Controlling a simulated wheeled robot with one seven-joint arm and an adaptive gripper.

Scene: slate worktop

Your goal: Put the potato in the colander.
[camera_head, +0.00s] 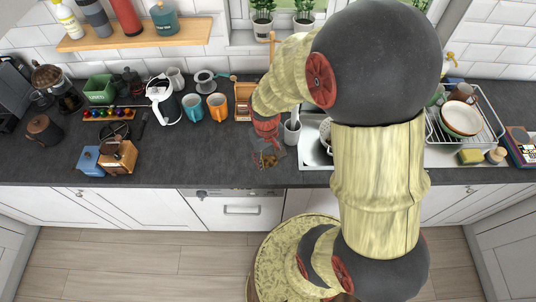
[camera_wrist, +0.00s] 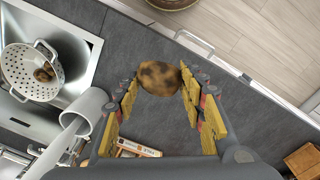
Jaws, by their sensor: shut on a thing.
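The potato (camera_wrist: 160,77) is brown with dark patches. It sits between the fingertips of my gripper (camera_wrist: 161,84), which is shut on it. In the head view my gripper (camera_head: 267,157) and the potato are over the worktop, left of the sink, near its front edge. The white colander (camera_wrist: 16,78) with round holes stands in the sink at the left of the wrist view, apart from the potato. A brown lump (camera_wrist: 45,73) lies inside it. In the head view my arm hides most of the colander (camera_head: 325,131).
A grey pot (camera_wrist: 75,122) stands between my gripper and the sink (camera_wrist: 82,45); it holds utensils in the head view. A dish rack (camera_head: 470,125) with bowls is right of the sink. Mugs (camera_head: 217,106) and a wooden grinder (camera_head: 118,157) stand to the left.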

